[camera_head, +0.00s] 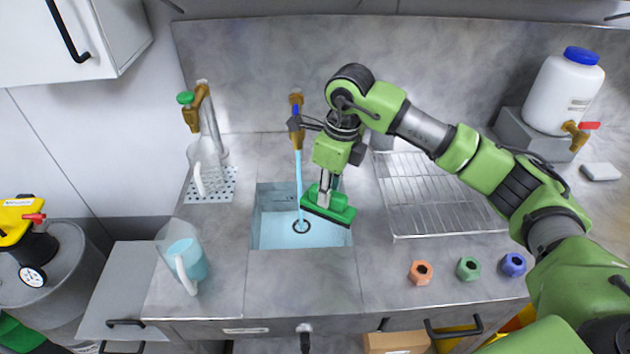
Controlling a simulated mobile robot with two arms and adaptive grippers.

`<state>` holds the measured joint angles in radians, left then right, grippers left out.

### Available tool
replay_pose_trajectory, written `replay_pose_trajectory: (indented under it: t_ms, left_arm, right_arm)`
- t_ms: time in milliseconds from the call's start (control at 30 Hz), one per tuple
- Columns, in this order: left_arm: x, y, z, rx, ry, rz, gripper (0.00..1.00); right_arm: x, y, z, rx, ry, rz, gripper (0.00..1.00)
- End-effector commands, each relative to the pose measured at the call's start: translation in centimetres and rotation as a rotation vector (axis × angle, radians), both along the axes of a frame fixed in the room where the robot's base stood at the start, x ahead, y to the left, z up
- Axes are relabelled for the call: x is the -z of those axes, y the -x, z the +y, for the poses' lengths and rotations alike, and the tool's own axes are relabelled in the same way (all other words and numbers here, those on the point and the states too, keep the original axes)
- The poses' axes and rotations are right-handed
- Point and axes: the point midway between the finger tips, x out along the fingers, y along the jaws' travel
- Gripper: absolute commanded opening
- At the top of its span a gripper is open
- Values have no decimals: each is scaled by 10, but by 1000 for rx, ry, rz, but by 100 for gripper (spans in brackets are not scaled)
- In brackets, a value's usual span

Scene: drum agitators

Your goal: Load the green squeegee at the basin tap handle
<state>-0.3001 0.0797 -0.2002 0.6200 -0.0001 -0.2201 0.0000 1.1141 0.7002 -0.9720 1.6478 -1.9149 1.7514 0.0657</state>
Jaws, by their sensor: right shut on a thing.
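The green squeegee (330,207) has a wide head with a dark lower edge and hangs over the basin (270,243), slightly tilted. My right gripper (325,188) is shut on it from above; its fingers are small and partly hidden. The basin tap (297,131) is brass with a blue handle (295,110), at the back wall just left of my right wrist. A pale blue stream of water (299,190) runs from it into the basin, beside the squeegee. A dark part of my wrist overlaps the tap. My left gripper is not in view.
A wire rack (440,215) lies right of the basin. A green-handled tap (186,99) stands over a flask (213,140) at left. A jug (186,262) stands front left. Orange (420,273), green (468,268) and blue (513,265) nuts sit front right. A white container (563,92) stands back right.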

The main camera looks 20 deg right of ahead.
Motion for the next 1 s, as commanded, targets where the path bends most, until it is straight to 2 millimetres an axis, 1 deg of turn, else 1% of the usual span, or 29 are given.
replay_pose_trajectory:
  t_ms: [367, 1000]
  left_arm:
    - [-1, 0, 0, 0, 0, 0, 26]
    - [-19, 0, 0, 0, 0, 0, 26]
  right_arm:
    - [-2, 1, 0, -1, -1, -1, 0]
    - [-39, 47, -2, -1, 0, -1, 0]
